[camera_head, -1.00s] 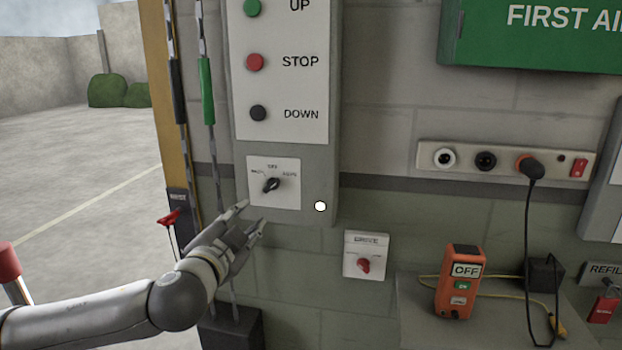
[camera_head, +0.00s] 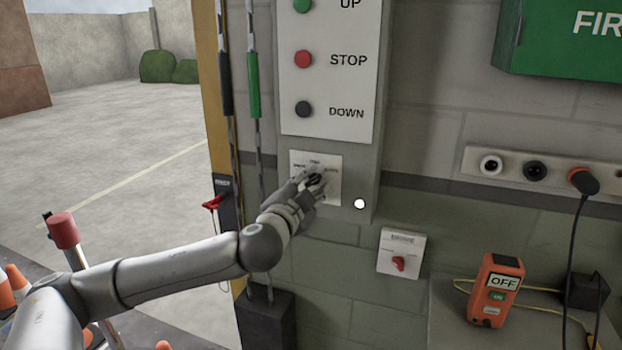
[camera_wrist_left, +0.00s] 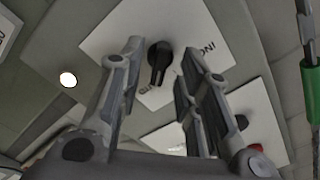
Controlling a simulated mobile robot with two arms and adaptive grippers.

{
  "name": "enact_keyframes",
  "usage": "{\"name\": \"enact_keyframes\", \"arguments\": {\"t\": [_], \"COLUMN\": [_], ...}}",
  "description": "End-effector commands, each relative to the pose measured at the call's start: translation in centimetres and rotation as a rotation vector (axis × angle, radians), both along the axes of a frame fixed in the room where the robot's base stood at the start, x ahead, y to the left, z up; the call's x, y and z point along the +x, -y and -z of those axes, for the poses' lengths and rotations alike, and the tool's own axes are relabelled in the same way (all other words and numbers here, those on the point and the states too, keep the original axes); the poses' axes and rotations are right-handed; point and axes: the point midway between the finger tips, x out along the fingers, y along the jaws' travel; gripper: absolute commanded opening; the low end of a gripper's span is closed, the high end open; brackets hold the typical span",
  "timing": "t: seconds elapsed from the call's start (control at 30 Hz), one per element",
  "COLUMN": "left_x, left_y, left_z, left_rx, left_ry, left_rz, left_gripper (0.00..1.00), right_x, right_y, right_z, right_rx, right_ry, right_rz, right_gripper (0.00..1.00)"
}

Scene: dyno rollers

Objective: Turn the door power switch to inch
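The door power switch is a black knob (camera_head: 316,179) on a white plate (camera_head: 334,192) below the UP, STOP and DOWN buttons of the grey control box. Labels surround the knob but are too small to read surely. My left gripper (camera_head: 308,185) is at the plate and partly covers the knob. In the left wrist view the black knob (camera_wrist_left: 158,58) lies between the spread fingertips of my left gripper (camera_wrist_left: 163,55), with gaps on both sides. I cannot tell how deep the fingers reach. My right gripper is not in view.
A small white light (camera_head: 359,204) sits right of the plate. A red-knob switch (camera_head: 399,264) is lower right, and a red lever (camera_head: 213,202) is left. An orange OFF device (camera_head: 497,290) stands on a ledge. Cords (camera_head: 253,85) hang left of the box.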

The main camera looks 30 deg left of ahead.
Motion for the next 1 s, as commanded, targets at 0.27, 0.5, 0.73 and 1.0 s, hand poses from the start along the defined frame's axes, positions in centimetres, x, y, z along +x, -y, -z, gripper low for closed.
{"name": "enact_keyframes", "arguments": {"t": [0.27,0.5,0.73,1.0], "left_x": [0.86,0.84,0.82,0.82], "left_y": [-0.17,-0.17,-0.16,-0.17], "left_z": [0.03,0.04,0.02,0.12], "left_rx": [0.0,0.0,0.0,-0.016], "left_ry": [0.0,0.0,0.0,0.004], "left_rz": [0.001,0.001,0.001,0.001], "left_gripper": [0.32,0.23,0.0,0.0], "right_x": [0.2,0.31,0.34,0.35], "right_y": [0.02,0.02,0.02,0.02], "right_z": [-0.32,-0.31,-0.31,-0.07], "right_rx": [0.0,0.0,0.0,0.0], "right_ry": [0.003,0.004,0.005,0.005], "right_rz": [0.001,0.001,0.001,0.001], "right_gripper": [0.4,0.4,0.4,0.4]}}
